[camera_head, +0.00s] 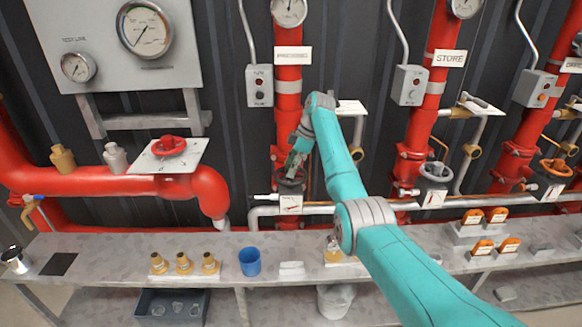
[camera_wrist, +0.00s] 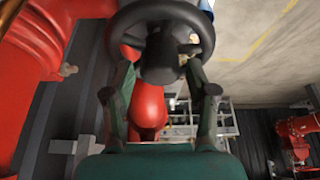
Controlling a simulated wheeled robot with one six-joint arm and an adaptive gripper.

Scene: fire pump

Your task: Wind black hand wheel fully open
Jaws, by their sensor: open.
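The black hand wheel (camera_head: 289,185) sits on the red pipe below the upper-left sign in the head view, partly hidden by my gripper. In the wrist view the wheel (camera_wrist: 160,52) fills the top middle, with its rim, spokes and round hub showing. My gripper (camera_head: 294,163) is right above the wheel in the head view. In the wrist view my gripper (camera_wrist: 161,66) is open, with one finger on each side of the hub. Whether the fingers touch the hub or spokes cannot be told.
A grey bench (camera_head: 110,251) runs below, holding a blue cup (camera_head: 250,262) and brass fittings (camera_head: 183,263). A grey switch box (camera_head: 260,86) is left of the pipe.

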